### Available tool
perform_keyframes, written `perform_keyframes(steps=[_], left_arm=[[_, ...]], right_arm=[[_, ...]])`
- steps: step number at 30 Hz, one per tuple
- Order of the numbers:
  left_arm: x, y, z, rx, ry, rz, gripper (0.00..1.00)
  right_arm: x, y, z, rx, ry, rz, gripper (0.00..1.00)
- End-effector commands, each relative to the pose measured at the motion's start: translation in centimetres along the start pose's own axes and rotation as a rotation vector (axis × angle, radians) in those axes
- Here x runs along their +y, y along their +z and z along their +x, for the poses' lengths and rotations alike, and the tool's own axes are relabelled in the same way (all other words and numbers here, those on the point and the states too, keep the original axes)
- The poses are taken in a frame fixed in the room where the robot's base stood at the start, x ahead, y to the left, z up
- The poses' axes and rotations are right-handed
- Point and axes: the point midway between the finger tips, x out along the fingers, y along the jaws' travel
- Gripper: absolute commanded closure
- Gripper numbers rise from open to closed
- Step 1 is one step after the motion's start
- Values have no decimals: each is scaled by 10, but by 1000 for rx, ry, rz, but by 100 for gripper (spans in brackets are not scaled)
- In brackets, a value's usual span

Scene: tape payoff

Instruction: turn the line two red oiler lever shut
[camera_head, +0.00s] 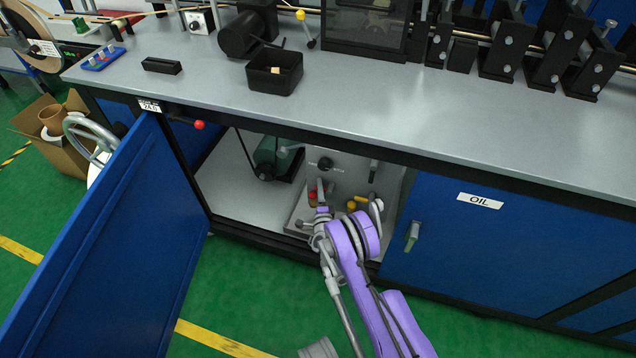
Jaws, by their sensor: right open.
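The open cabinet under the bench holds a grey oiler unit (299,215) with small red and yellow parts. A red part (312,199), which looks like the red oiler lever, shows beside my right gripper. Its angle is too small and too covered to tell. Yellow parts (351,205) show just right of it, partly behind my purple wrist. My right gripper (320,188) is inside the cabinet opening, open, with its fingers close to the red part. I cannot tell whether they touch it. My left gripper is out of view.
The blue door (120,245) stands swung open at the left. A closed blue door labelled OIL (480,201) is at the right. A green motor (272,160) sits deeper in the cabinet. The bench top's edge (330,138) overhangs the opening. The cabinet floor (225,190) is clear at left.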

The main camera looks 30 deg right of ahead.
Motion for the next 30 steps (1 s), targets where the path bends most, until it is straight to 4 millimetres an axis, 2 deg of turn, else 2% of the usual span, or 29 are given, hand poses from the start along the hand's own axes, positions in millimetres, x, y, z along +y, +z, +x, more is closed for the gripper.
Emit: perform_keyframes(steps=[9, 15, 18, 30], left_arm=[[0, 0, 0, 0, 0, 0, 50], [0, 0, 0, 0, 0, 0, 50], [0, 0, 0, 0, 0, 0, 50], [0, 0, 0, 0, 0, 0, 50]], right_arm=[[0, -1, 0, 1, 0, -1, 50], [0, 0, 0, 1, 0, -1, 86], [0, 0, 0, 1, 0, -1, 100], [0, 0, 0, 0, 6, -17, 100]])
